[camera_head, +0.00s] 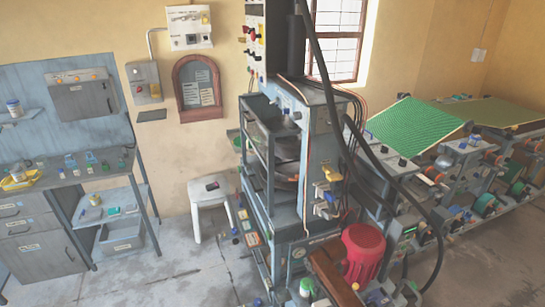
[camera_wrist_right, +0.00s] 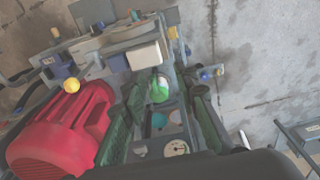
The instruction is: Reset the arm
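My right gripper (camera_wrist_right: 164,98) shows in the right wrist view, where its two dark green fingers stand apart. No object is clearly held between them. Machine parts, a small green-and-white cylinder (camera_wrist_right: 160,88) and a round gauge (camera_wrist_right: 176,148) show in the gap. I cannot tell whether the fingers touch these parts. A red motor (camera_wrist_right: 65,130) lies just left of the fingers, and in the head view the red motor (camera_head: 363,252) stands at the lower middle. In the head view the right gripper is hard to make out among the machine parts. My left gripper is not in view.
The tall grey press (camera_head: 320,160) fills the middle, with cables hanging beside it. A line with a green sheet (camera_head: 415,125) runs right. A white stool (camera_head: 208,190) and a workbench (camera_head: 70,180) stand left. Bare floor (camera_head: 150,275) lies between bench and press.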

